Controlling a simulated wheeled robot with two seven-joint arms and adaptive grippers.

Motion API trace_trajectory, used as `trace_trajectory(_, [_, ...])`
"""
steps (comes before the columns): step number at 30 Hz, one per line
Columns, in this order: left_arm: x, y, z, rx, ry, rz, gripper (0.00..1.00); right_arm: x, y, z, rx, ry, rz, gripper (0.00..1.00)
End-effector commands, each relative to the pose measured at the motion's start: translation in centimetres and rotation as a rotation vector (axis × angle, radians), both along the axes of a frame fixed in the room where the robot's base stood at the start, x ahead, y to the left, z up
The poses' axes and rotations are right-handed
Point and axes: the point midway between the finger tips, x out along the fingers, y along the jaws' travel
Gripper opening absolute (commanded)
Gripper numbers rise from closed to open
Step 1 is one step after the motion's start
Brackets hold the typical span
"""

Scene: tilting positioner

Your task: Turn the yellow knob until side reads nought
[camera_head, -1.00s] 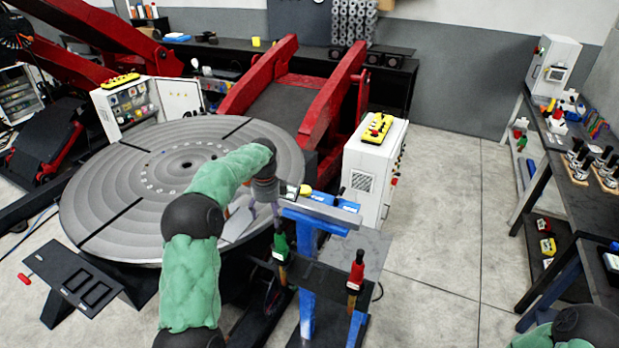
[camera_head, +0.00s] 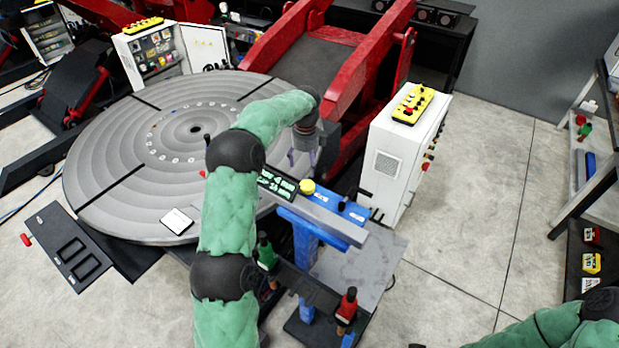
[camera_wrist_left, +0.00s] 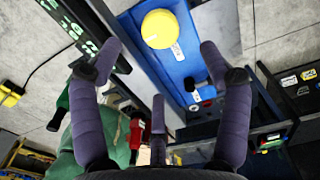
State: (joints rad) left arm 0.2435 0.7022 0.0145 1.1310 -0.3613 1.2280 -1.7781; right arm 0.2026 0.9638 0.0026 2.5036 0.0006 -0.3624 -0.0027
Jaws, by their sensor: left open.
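The yellow knob (camera_head: 307,186) sits on a blue panel (camera_head: 337,206) on the stand beside the round table. It also shows in the left wrist view (camera_wrist_left: 160,29), ahead of the spread fingers. A dark display (camera_head: 278,184) with green text is left of the knob. Its lower line seems to read about 16 mm, but my arm partly covers it. My left gripper (camera_head: 303,157) is open and empty, just behind the knob in the head view and apart from it. Its fingers show in the left wrist view (camera_wrist_left: 160,62). My right gripper is out of view.
A large round grey table (camera_head: 110,205) fills the left. A white cabinet (camera_head: 400,150) with a yellow button box (camera_head: 413,103) stands right of the panel. Green-handled (camera_head: 266,252) and red-handled (camera_head: 347,306) tools hang on the stand's front.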

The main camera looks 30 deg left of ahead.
Motion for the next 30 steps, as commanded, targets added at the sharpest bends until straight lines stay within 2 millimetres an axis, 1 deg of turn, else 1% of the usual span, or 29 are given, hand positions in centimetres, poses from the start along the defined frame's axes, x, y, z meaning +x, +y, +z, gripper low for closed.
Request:
trace_trajectory(9, [-0.1, 0.0, -5.5, -0.001, 0.004, 0.0, 0.77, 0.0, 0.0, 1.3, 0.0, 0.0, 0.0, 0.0])
trace_trajectory(15, [-0.1, 0.0, -8.2, -0.001, 0.002, 0.001, 0.77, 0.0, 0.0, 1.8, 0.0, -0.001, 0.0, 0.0])
trace_trajectory(21, [0.0, 0.0, -9.4, 0.0, 0.0, 0.001, 0.77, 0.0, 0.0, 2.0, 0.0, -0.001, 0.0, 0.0])
trace_trajectory(29, [0.0, 0.0, -9.5, 0.0, 0.0, 0.0, 0.77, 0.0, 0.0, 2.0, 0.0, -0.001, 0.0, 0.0])
trace_trajectory(30, [0.0, 0.0, -9.5, 0.0, 0.0, 0.0, 0.71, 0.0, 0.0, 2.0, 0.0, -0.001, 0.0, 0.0])
